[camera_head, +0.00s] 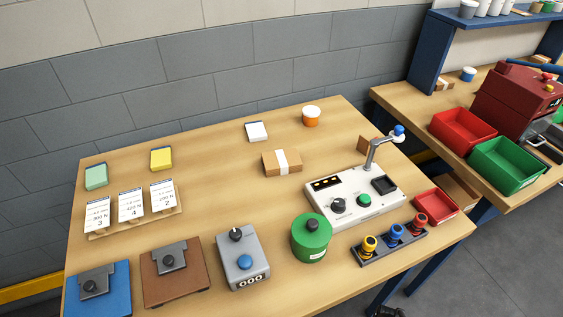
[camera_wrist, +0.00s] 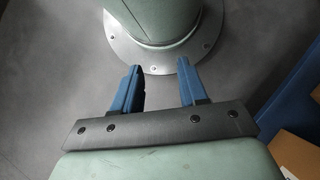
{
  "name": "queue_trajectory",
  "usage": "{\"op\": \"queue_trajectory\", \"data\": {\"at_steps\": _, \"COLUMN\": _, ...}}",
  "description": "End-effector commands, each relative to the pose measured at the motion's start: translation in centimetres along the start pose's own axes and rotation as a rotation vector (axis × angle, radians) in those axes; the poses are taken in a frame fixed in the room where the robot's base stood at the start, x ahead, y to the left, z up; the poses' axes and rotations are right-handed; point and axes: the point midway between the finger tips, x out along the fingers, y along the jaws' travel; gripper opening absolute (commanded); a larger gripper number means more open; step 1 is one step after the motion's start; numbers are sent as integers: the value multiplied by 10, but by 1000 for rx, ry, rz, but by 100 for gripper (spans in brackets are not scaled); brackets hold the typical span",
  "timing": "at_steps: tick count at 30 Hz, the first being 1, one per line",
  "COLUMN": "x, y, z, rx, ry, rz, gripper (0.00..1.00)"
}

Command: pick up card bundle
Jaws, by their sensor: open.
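A brown bundle with a white band around its middle (camera_head: 270,165), which looks like the card bundle, lies flat on the wooden table (camera_head: 215,180), behind the white control box. My gripper (camera_wrist: 160,68) shows only in the wrist view. Its two blue fingers are apart, with nothing between them. The wrist view looks down at a grey floor, and the bundle is not in it. The head view does not show my gripper, so its distance from the bundle cannot be told.
The white control box (camera_head: 345,208) with a bent post (camera_head: 374,155) and a green canister (camera_head: 311,238) stand in front. A cardboard box (camera_wrist: 296,152) shows below.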

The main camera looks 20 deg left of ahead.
Motion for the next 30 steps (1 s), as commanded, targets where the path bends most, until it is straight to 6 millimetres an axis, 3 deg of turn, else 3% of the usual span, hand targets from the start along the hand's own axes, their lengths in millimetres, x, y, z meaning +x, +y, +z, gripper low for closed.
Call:
{"op": "queue_trajectory", "data": {"at_steps": 8, "x": 0, "y": 0, "z": 0, "rx": 0, "ry": 0, "rz": 0, "gripper": 43}}
{"op": "queue_trajectory", "data": {"at_steps": 26, "x": 0, "y": 0, "z": 0, "rx": 0, "ry": 0, "rz": 0, "gripper": 99}}
{"op": "queue_trajectory", "data": {"at_steps": 30, "x": 0, "y": 0, "z": 0, "rx": 0, "ry": 0, "rz": 0, "gripper": 100}}
